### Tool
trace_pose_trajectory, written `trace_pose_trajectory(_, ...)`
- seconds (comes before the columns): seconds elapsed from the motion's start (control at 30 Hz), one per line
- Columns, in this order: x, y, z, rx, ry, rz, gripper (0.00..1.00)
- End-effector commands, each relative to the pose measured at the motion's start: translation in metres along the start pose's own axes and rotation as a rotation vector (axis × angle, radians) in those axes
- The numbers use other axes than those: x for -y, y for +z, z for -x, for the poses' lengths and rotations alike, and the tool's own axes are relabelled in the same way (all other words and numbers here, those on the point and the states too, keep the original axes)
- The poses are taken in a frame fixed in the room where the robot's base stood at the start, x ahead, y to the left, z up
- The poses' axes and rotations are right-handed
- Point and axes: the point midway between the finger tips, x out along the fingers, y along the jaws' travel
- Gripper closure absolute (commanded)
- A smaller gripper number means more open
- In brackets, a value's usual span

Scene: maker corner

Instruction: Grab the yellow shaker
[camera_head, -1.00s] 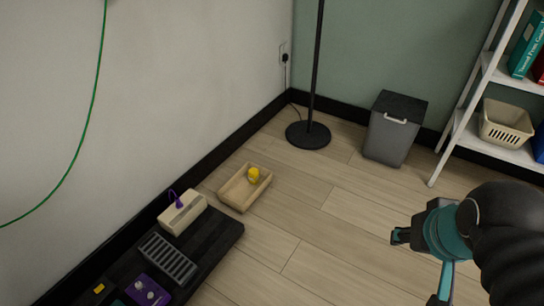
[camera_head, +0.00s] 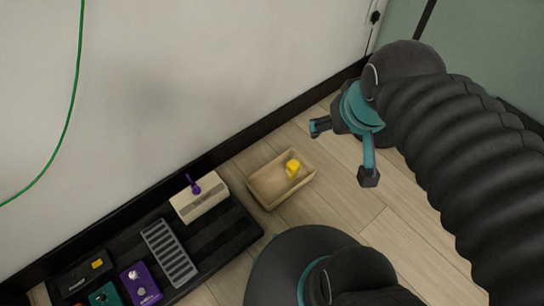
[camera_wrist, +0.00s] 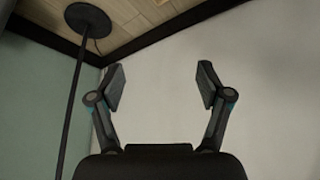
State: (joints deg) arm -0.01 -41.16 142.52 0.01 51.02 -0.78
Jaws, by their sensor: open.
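The yellow shaker (camera_head: 292,168) is small and sits in the right part of a shallow beige tray (camera_head: 272,200) on the floor, near the wall. My gripper (camera_head: 343,154) is open and empty. In the head view it shows to the right of the tray, apart from the shaker. The wrist view shows its two fingers (camera_wrist: 160,88) spread with nothing between them. The shaker is not in the wrist view.
A black pedalboard (camera_head: 215,240) with several pedals, one of them purple (camera_head: 140,284), lies left of the tray along the wall. A green cable (camera_head: 73,100) hangs on the wall. A lamp stand (camera_wrist: 78,90) shows in the wrist view. Wood floor right of the tray is bare.

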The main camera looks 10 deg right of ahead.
Motion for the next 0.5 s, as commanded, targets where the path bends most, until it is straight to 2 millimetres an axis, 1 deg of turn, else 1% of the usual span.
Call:
trace_pose_trajectory(0.17, 0.0, -0.024, -0.032, 0.051, 0.002, 0.043, 0.21)
trace_pose_trajectory(0.27, 0.002, -0.041, -0.056, 0.084, -0.004, 0.089, 0.21)
trace_pose_trajectory(0.4, 0.004, -0.063, -0.095, 0.126, -0.013, 0.152, 0.21)
trace_pose_trajectory(0.47, 0.005, -0.07, -0.113, 0.146, -0.017, 0.177, 0.21)
trace_pose_trajectory(0.5, 0.005, -0.075, -0.126, 0.158, -0.02, 0.193, 0.21)
